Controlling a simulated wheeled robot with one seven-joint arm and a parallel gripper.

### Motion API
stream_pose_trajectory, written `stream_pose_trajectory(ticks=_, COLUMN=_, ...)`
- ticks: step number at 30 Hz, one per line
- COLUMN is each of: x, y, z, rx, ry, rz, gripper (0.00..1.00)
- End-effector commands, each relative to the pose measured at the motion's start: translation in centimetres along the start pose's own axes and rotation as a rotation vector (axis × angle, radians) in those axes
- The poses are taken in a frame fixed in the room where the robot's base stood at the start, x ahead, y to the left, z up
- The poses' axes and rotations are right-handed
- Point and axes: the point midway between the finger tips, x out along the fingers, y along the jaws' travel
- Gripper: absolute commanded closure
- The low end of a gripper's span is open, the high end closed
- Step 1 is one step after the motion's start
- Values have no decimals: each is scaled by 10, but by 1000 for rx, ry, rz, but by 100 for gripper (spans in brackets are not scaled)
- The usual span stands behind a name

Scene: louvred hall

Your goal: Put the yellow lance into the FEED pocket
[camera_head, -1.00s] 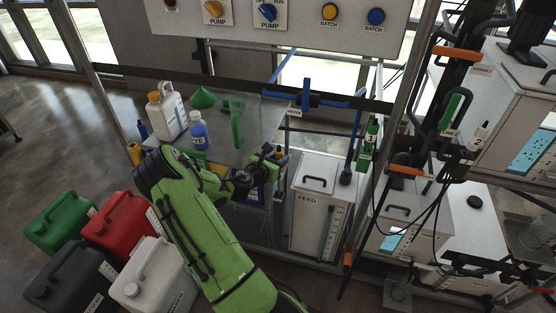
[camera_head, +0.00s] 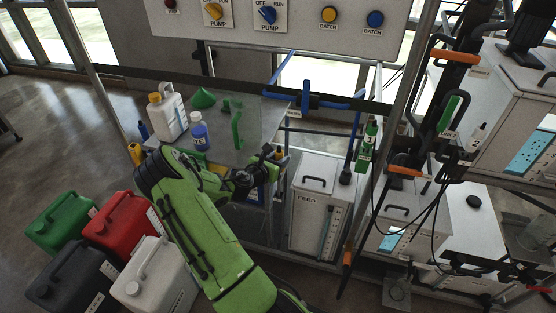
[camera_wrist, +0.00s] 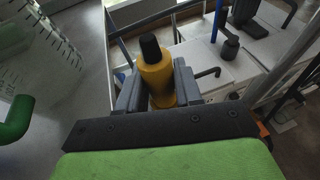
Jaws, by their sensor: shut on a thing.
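The yellow lance (camera_wrist: 156,80) with a black tip stands between my gripper's jaws (camera_wrist: 158,88) in the wrist view. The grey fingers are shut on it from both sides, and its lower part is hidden. In the head view my gripper (camera_head: 268,166) is at the right edge of the bench, and a small yellow and black bit of the lance (camera_head: 279,153) shows beside it. The white container marked FEED (camera_head: 311,225) stands on the floor to the right of my gripper, with a handle on top. I cannot make out which part is its pocket.
A dark lance on a blue hose (camera_head: 346,178) stands at the FEED container's right edge. A green lance marked 1 (camera_head: 368,140) hangs at the post. A blue bottle (camera_head: 200,134) and a white jug (camera_head: 172,118) stand on the bench. Coloured jugs (camera_head: 118,225) stand at left.

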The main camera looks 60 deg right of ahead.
Motion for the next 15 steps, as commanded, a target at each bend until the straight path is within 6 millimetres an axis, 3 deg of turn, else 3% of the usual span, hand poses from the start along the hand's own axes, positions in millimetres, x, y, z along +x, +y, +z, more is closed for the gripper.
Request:
stream_pose_trajectory(ticks=1, x=1, y=-6, z=-23, rx=-21, ry=43, rz=-16, gripper=100)
stream_pose_trajectory(ticks=15, x=2, y=-7, z=-23, rx=-23, ry=47, rz=-18, gripper=100)
